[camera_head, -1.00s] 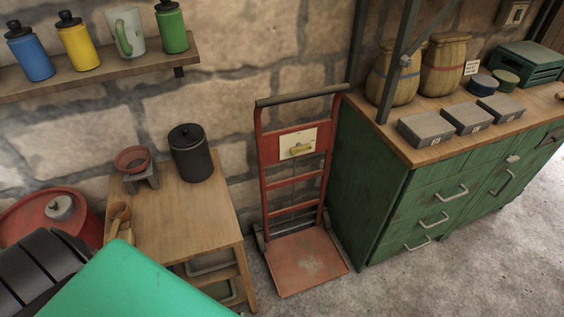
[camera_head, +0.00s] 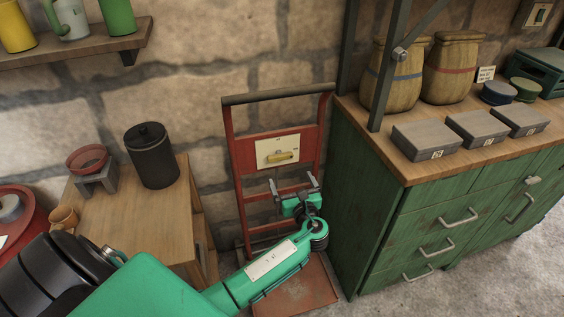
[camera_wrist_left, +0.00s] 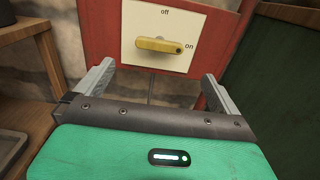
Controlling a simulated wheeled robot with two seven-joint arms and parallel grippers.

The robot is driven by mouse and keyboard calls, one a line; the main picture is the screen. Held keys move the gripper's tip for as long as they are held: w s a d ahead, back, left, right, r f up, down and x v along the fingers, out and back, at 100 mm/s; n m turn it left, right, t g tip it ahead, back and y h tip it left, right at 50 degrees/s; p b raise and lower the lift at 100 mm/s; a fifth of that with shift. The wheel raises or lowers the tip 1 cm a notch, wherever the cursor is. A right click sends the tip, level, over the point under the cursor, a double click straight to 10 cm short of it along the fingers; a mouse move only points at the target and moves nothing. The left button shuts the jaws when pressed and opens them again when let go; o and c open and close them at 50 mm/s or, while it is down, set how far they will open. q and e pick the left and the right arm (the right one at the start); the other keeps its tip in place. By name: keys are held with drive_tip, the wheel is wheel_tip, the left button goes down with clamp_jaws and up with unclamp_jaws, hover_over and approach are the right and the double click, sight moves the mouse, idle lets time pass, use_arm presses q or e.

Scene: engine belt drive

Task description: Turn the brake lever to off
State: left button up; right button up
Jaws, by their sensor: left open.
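The brake lever (camera_head: 283,157) is a small yellow bar on a cream plate (camera_head: 263,149) fixed to the red hand truck (camera_head: 240,154). In the left wrist view the lever (camera_wrist_left: 160,46) lies nearly horizontal, its tip with a dark dot toward the "on" label at right. The "off" label is at the plate's top. My left gripper (camera_head: 295,186) is open and empty, just below the plate in the head view. In the wrist view its two fingers (camera_wrist_left: 154,82) stand apart below the lever, not touching it. My right gripper is out of view.
A green cabinet (camera_head: 385,235) with grey blocks (camera_head: 430,140) and sacks stands close on the right. A wooden table (camera_head: 125,215) with a black canister (camera_head: 150,158) is at left. A shelf (camera_head: 85,47) hangs above it.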

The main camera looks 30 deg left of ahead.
sight(281, 159)
use_arm(q)
drive_tip(key=x, duration=1.1)
drive_tip(key=c, duration=0.9)
